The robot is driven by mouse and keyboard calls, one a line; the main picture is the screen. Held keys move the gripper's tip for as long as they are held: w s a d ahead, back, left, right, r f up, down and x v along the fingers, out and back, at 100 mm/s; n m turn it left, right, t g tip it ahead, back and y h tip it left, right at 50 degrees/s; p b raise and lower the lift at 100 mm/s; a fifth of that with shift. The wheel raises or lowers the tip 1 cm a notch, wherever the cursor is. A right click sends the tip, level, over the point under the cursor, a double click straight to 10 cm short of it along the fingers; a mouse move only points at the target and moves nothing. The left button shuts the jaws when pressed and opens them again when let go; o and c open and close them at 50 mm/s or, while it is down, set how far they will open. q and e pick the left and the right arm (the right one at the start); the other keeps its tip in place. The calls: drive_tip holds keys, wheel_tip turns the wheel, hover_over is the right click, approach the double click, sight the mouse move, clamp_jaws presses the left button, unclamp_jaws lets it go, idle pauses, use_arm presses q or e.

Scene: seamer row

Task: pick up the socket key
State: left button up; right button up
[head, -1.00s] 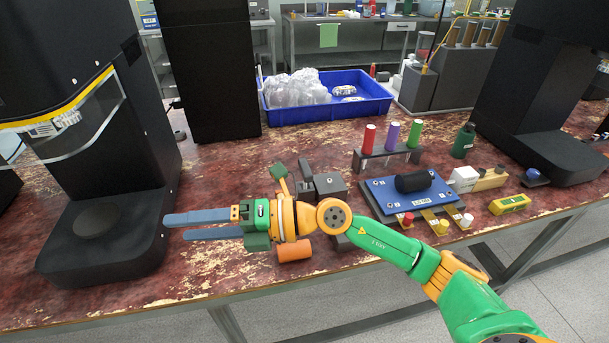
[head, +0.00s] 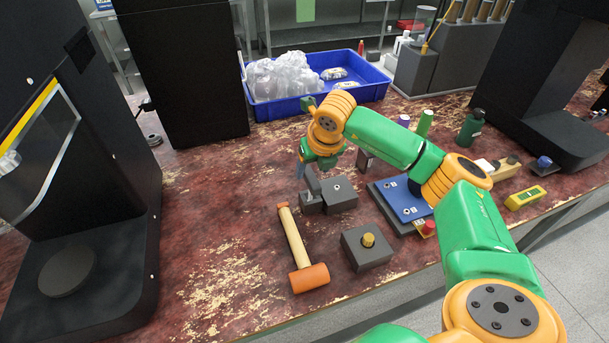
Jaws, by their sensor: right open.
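My right gripper (head: 303,168) hangs fingers-down at the back left of a dark grey block (head: 341,196) and is open. Its fingers are partly hidden by its own body, and nothing shows between them. A small upright grey part of the block stands close by; I cannot tell whether they touch. I cannot make out for certain which item is the socket key. Coloured handles, a purple one (head: 404,120) and a green one (head: 425,123), stand behind my right arm, which hides the rest of their rack. My left gripper is not in view.
A blue fixture plate (head: 399,203) is partly under my arm. A blue bin (head: 262,115) stands behind. Bare tabletop lies left of the mallet.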

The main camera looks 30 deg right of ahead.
sight(311, 176)
drive_tip(key=x, duration=0.4)
drive_tip(key=shift+s+f+p, duration=0.15)
drive_tip(key=shift+p, duration=0.15)
drive_tip(key=shift+w+f, duration=0.25)
drive_tip(key=shift+s+r, duration=0.1)
drive_tip(key=shift+s, duration=0.05)
drive_tip(key=c, duration=0.5)
clamp_jaws()
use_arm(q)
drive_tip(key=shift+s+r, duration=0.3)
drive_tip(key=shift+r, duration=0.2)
